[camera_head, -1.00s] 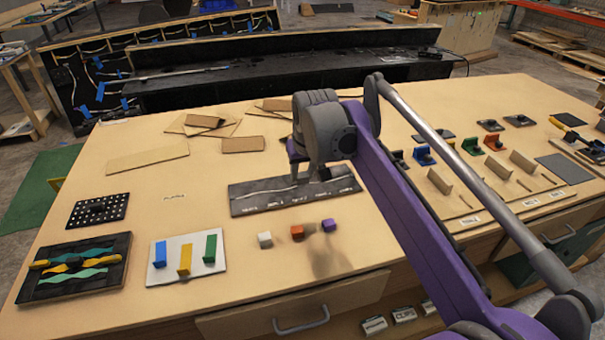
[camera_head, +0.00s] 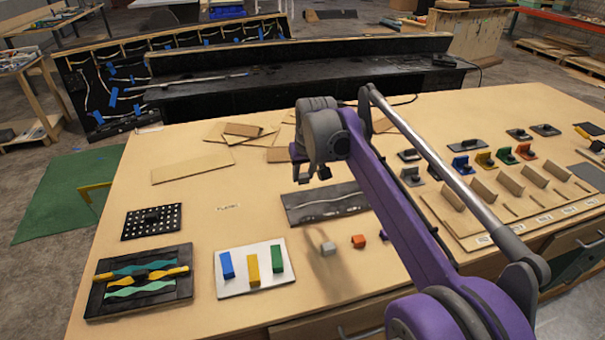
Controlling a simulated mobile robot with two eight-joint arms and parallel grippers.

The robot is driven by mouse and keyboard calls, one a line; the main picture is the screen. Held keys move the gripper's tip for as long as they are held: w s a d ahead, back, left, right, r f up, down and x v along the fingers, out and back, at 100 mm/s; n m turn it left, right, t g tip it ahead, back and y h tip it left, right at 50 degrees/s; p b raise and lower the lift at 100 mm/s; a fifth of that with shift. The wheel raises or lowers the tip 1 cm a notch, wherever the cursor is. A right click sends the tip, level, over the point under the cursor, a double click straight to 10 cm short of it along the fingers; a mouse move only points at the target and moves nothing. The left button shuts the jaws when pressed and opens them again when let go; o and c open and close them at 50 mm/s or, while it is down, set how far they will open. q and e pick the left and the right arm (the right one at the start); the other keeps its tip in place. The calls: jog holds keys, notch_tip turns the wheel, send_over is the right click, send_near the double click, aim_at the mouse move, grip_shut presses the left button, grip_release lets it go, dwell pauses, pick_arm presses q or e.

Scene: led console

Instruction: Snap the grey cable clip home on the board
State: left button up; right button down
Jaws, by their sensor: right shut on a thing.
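The dark board (camera_head: 340,208), with a pale wavy cable along it, lies in the middle of the table. My right gripper (camera_head: 311,176) points down near the board's far edge. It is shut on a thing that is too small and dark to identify. I cannot tell whether it touches the board. A grey clip-like piece (camera_head: 411,178) stands to the right, beside my right arm, left of a blue clip (camera_head: 462,165); a grey block (camera_head: 328,249) lies in front of the board. I cannot tell which grey piece is the cable clip. My left gripper is out of view.
An orange block (camera_head: 358,241) and a partly covered purple block lie in front of the board. A white plate (camera_head: 238,288) with coloured bars, a dark tray (camera_head: 180,291) and a dotted black plate (camera_head: 170,228) are at the left. Cardboard pieces (camera_head: 194,167) lie farther back.

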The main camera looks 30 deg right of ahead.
jog(key=shift+w+a, duration=0.1)
jog(key=shift+w, duration=0.05)
jog(key=shift+f+b, duration=0.7)
jog(key=shift+f, duration=0.25)
jog(key=b, duration=0.4)
send_over(301, 204)
jog(key=s, duration=0.1)
jog(key=f, duration=0.4)
jog(key=shift+s+a+f, duration=0.1)
jog(key=shift+s+f, duration=0.1)
jog(key=shift+f, duration=0.2)
jog(key=shift+f+b, duration=0.45)
jog(key=shift+f, duration=0.65)
dwell(0.4)
jog(key=shift+c, duration=2.3)
grip_release()
